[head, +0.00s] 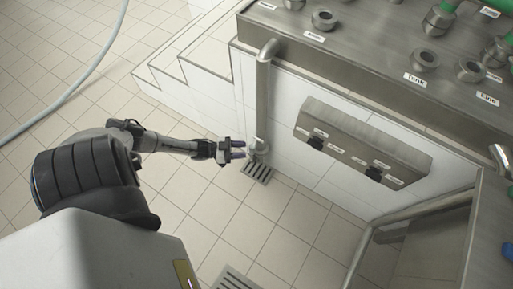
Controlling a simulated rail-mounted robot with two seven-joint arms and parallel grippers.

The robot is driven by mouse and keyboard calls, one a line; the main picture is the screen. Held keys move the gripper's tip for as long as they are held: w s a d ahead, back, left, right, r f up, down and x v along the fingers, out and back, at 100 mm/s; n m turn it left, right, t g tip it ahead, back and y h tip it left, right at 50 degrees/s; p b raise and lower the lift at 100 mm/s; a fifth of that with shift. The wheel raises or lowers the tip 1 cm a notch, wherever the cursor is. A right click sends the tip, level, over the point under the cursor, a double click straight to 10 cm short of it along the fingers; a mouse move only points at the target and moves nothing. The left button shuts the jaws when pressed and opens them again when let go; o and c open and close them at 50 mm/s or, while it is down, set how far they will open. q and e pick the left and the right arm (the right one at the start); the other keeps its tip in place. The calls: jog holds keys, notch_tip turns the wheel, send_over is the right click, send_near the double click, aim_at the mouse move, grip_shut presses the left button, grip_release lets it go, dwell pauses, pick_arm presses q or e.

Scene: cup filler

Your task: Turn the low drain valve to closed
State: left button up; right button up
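The low drain valve (260,147) is a small pale fitting at the bottom of a vertical steel pipe (263,95), just above a floor drain grate (258,172). Its handle is too small and partly hidden, so its position cannot be told. My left arm reaches in from the left, low over the floor. My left gripper (240,151) points right at the valve, its two dark fingers apart with a gap between them. The fingertips are right beside the valve; whether they touch it cannot be told. My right gripper is not in view.
White tiled steps (185,75) stand behind the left arm. A steel control box (362,145) with black knobs is on the tiled wall right of the pipe. A steel counter (370,45) with labelled fittings is above. A grey hose (75,82) lies at left. Open tiled floor lies in front.

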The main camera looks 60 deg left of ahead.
aim_at(253, 149)
pick_arm(q)
jog(key=b+x, duration=0.1)
jog(key=x, duration=0.4)
jog(key=shift+a+b, duration=0.1)
jog(key=shift+b, duration=0.2)
jog(key=shift+w+d, duration=0.35)
jog(key=shift+w, duration=0.3)
jog(key=shift+c, duration=0.2)
grip_shut()
